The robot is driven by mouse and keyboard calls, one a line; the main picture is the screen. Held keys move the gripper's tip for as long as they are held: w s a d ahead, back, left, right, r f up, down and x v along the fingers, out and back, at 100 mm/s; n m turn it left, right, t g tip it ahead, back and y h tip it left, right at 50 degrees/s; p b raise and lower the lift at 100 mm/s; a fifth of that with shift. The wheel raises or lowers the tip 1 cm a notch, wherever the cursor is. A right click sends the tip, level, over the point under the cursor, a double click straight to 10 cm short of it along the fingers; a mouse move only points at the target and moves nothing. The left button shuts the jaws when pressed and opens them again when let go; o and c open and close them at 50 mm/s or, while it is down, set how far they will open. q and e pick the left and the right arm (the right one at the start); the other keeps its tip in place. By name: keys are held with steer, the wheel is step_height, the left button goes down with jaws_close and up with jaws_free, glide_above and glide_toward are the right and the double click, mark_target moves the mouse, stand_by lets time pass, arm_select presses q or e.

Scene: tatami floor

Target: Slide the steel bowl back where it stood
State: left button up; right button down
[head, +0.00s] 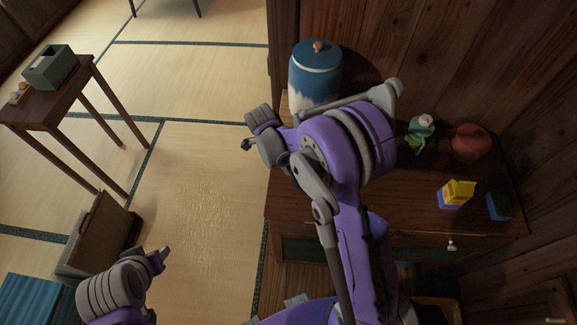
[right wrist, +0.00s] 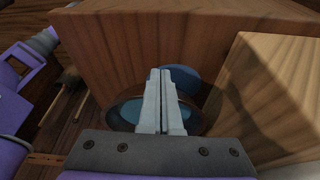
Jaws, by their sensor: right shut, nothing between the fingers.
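I do not make out the steel bowl in the head view; my right arm covers part of the cabinet top there. In the right wrist view a round, shiny-rimmed thing with blue in it (right wrist: 127,111) lies behind my right gripper (right wrist: 160,73); it may be the bowl, but I cannot tell. The right gripper is shut and empty, its fingers covering the middle of that round thing. I cannot tell whether they touch it. My left gripper (head: 157,260) is at the lower left of the head view, over the floor; its jaws are unclear.
A side table (head: 40,108) holds a grey box (head: 48,68).

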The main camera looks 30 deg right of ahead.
steer(key=shift+s+d, duration=0.15)
steer(key=shift+d, duration=0.15)
steer(key=shift+s, duration=0.1)
